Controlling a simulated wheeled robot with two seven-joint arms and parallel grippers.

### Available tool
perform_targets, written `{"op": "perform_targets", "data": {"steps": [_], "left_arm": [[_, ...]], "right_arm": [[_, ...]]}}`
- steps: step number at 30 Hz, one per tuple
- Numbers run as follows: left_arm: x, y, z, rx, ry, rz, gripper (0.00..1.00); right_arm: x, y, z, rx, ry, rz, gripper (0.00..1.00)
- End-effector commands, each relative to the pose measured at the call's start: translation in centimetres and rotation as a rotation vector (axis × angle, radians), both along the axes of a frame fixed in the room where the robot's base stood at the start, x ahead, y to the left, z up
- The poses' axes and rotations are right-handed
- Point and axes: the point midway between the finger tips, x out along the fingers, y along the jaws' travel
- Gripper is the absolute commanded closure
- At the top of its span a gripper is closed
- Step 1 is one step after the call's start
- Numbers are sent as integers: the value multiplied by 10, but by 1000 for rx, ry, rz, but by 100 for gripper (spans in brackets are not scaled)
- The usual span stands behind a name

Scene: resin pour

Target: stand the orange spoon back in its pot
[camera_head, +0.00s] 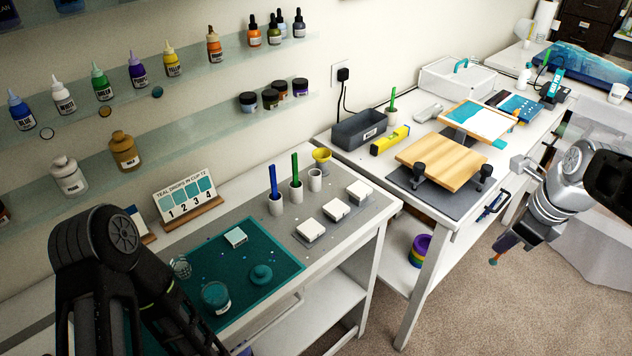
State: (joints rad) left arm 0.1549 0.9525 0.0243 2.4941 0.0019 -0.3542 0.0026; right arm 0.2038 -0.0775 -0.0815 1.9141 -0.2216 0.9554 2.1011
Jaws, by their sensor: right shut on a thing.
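My right gripper (503,244) is at the right, in front of the second table and above the carpet. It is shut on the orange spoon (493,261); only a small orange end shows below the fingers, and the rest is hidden. On the near table, an empty white pot (315,181) stands upright at the back. Beside it are a white pot with a green spoon (296,170) and a white pot with a blue spoon (274,183). My left arm crosses the lower left; its gripper is not visible.
A teal mat (240,308) holds a jar and a lid. White blocks (311,229) lie right of it. A yellow cup (322,160) stands behind the empty pot. The second table carries a wooden board (441,160), a yellow level (390,141) and a dark bin (362,131).

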Motion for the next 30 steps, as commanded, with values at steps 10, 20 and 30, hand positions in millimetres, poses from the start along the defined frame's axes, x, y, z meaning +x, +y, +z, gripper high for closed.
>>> {"op": "perform_targets", "data": {"steps": [10,20,30], "left_arm": [[0,0,0,0,0,0,64],[-1,0,-10,2,3,0,64],[-3,2,-36,7,11,3,64]], "right_arm": [[0,0,0,0,0,5,100],[17,20,-23,2,3,341,100],[57,99,-92,11,4,1442,100]]}}
